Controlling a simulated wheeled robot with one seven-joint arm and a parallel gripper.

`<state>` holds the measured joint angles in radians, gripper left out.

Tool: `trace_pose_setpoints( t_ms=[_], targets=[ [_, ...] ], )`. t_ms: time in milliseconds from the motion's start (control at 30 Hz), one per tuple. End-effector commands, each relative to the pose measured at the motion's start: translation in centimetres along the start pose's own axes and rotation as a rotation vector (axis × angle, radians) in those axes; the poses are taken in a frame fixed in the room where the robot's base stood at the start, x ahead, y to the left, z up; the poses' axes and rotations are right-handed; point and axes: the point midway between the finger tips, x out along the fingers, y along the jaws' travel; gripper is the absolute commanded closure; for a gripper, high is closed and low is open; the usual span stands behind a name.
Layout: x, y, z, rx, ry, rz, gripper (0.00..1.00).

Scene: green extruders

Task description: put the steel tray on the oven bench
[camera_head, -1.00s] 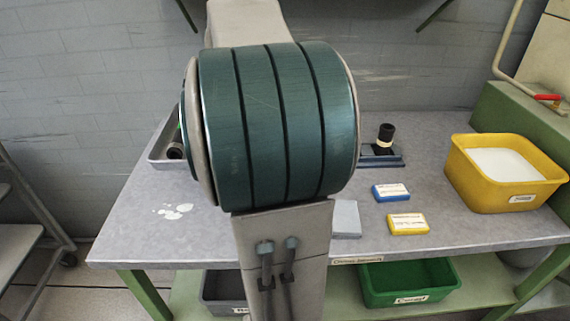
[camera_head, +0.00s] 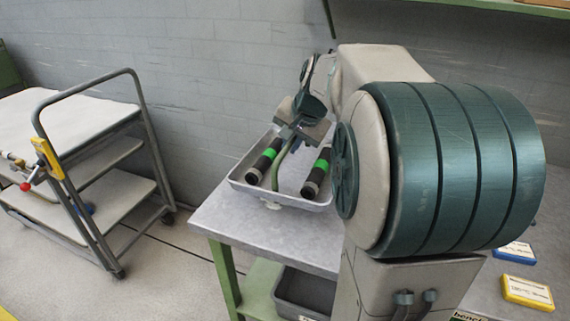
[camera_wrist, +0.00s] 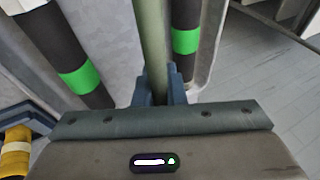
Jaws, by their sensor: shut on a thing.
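The steel tray (camera_head: 241,186) is a shallow grey tray at the left end of a grey-topped bench (camera_head: 228,222). Two black cylinders with green bands lie in it, one left (camera_head: 264,161) and one right (camera_head: 317,173). A green bar handle (camera_head: 283,163) runs between them. My gripper (camera_head: 292,131) is above the tray, shut on this handle. In the wrist view the fingers (camera_wrist: 160,88) close around the green bar (camera_wrist: 153,45), with tray floor (camera_wrist: 112,40) beneath. I cannot tell whether the tray touches the bench. I cannot tell which surface is the oven bench.
A grey trolley (camera_head: 110,185) with shelves and a raised handle stands on the left, with open floor between it and the bench. A blue and a yellow labelled block (camera_head: 527,292) lie at the bench's right. A grey bin (camera_head: 303,291) is below. My arm hides the bench's middle.

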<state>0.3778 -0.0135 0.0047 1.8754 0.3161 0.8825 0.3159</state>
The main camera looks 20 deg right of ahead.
Motion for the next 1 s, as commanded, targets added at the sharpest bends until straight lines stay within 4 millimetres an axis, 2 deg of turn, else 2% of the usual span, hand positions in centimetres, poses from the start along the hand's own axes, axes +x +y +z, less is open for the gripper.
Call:
trace_pose_setpoints(
  t_ms=[100,233,567,967,1000],
  targets=[
    [0.8,-0.8,1.0,-0.001,0.003,-0.002,1.00],
    [1.2,-0.9,1.4,0.001,0.004,-0.002,1.00],
    [4.6,0.6,2.3,0.002,0.002,-0.001,1.00],
    [5.0,0.7,2.4,0.001,0.004,-0.002,1.00],
    [5.0,0.8,2.5,0.001,0.001,0.000,0.81]
  ],
)
